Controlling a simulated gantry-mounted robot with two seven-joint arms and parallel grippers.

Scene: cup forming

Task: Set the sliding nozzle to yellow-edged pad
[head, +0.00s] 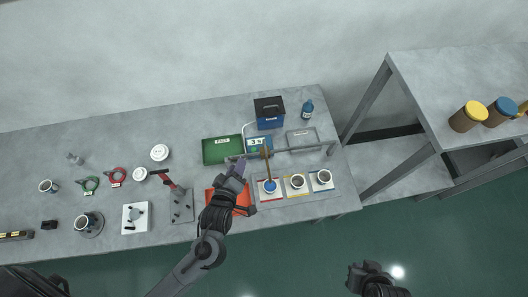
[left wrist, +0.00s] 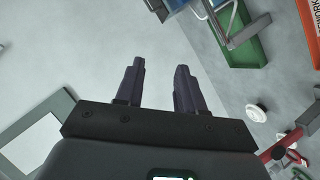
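The sliding nozzle (head: 267,165) is a tan upright piece on a grey rail (head: 300,149). It stands in line with the cup on the red-edged pad (head: 258,197), which shows blue inside. My left gripper (head: 238,167) is left of the nozzle, near the rail's left end. In the left wrist view its fingers (left wrist: 157,68) are apart with nothing between them. My right gripper (head: 366,271) is away from the table, low in the head view; its finger gap is unclear.
A blue-edged pad (head: 321,188) with a cup lies right of the yellow-edged one.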

